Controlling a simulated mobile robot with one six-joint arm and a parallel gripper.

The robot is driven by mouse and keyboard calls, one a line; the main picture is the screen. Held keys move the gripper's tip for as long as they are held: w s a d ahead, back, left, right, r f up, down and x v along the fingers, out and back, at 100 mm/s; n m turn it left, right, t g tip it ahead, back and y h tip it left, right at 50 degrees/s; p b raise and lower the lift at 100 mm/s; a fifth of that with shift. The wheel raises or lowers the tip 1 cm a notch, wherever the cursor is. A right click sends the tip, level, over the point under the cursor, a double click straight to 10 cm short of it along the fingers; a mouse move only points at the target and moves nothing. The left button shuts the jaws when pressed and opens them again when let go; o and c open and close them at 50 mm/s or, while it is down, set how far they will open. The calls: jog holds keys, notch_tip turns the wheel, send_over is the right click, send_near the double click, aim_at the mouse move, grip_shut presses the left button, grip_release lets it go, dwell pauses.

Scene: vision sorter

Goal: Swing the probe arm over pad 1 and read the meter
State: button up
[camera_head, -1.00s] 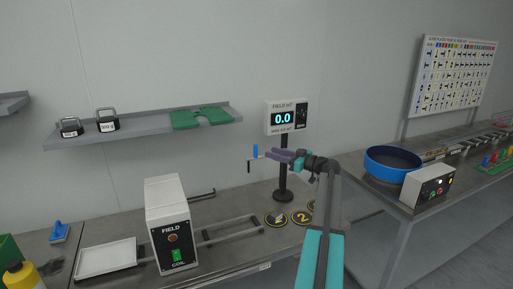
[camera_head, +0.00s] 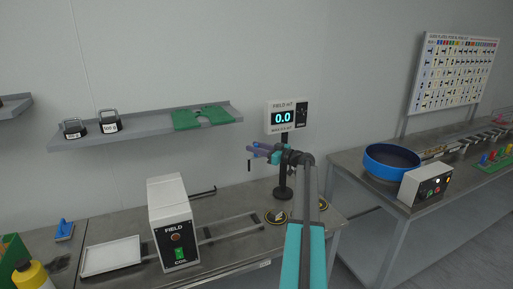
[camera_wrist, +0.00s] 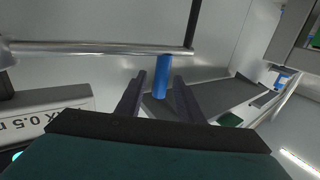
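The field meter (camera_head: 283,108) stands on a post at the back of the bench and its display reads 0.0. In the wrist view, the probe arm is a thin metal rod (camera_wrist: 90,48) with an upright blue handle (camera_wrist: 162,76). My gripper (camera_head: 252,151) is beside the meter post, at the handle. In the wrist view my gripper (camera_wrist: 160,80) is open, with the handle between its fingers and gaps showing at both sides. A round black-and-yellow pad (camera_head: 275,217) lies on the bench below; its number is unclear. My arm hides most of the other pads.
The field coil box (camera_head: 170,222) stands to the left on the bench with a green switch, beside a white tray (camera_head: 111,256). A wall shelf (camera_head: 142,130) holds weights and a green piece. A blue bowl (camera_head: 392,160) and control box stand on the right bench.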

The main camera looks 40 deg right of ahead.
jog(key=shift+c, duration=0.4)
grip_shut()
jog(key=shift+a+f+y+b, duration=0.15)
jog(key=shift+a+y+b, duration=0.2)
jog(key=shift+b, duration=0.2)
